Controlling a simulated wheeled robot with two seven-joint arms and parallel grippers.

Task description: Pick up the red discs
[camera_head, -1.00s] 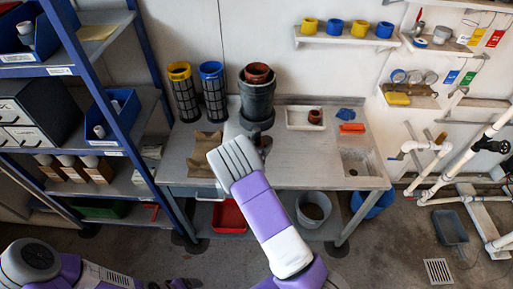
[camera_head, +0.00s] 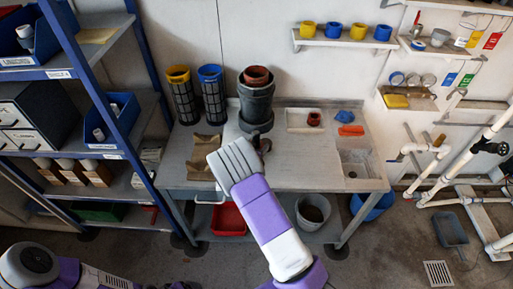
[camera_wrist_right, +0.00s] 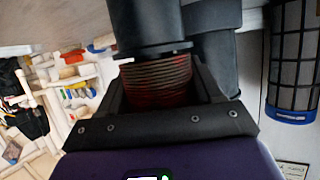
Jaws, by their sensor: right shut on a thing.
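A ribbed stack of red discs (camera_wrist_right: 157,80) sits between the dark fingers of my right gripper (camera_wrist_right: 165,95) in the right wrist view. The fingers are shut on it. A dark cylinder (camera_wrist_right: 150,22) lies directly against the stack's upper end in that picture. In the head view the right gripper (camera_head: 262,146) is mostly hidden behind its own wrist, just in front of a dark grey vessel (camera_head: 256,105) with a reddish-brown ring (camera_head: 256,75) on top. The discs are hidden there. My left arm shows at the lower left; its gripper is out of view.
A shelf rack (camera_head: 128,125) stands left. The bench's middle right is clear.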

